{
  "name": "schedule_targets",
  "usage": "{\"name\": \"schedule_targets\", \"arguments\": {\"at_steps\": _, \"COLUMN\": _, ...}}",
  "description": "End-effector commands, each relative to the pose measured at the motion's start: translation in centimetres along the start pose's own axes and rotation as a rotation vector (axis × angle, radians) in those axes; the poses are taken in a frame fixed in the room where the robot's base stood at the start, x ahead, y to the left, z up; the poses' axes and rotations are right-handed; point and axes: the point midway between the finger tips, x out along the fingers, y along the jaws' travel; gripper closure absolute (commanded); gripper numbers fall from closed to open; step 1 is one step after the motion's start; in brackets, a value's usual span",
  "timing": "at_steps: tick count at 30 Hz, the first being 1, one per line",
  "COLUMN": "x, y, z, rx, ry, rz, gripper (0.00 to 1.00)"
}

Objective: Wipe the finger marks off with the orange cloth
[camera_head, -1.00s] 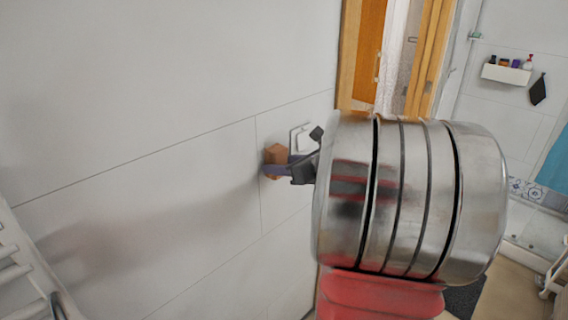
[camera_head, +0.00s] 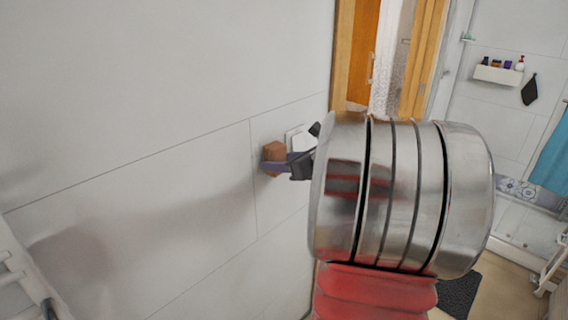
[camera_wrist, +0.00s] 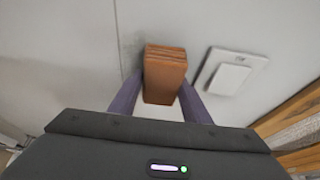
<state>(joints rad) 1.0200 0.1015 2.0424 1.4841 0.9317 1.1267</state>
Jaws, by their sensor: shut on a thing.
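The orange cloth (camera_head: 274,152) is a folded brown-orange block, held at the white wall just left of a white switch plate (camera_head: 296,137). My gripper (camera_wrist: 160,98) is shut on the cloth (camera_wrist: 164,72), with one purple finger on each side of it. The cloth's far end is at or very near the wall; I cannot tell if it touches. Faint grey finger marks (camera_wrist: 131,44) show on the wall left of the cloth in the wrist view. The cloth may hide more of them.
The switch plate (camera_wrist: 231,72) stands close to the right of the cloth. A wooden door frame (camera_head: 343,60) lies beyond it. A white rack (camera_head: 18,275) is at the lower left. A small shelf with bottles (camera_head: 497,75) hangs far right.

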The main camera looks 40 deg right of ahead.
Motion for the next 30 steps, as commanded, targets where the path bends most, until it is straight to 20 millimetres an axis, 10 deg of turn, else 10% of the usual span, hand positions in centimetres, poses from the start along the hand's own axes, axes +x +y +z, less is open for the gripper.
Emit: {"name": "schedule_targets", "arguments": {"at_steps": 30, "x": -0.3, "y": 1.9, "z": 1.0, "rx": -0.001, "ry": -0.003, "rz": 0.004, "gripper": 0.75}}
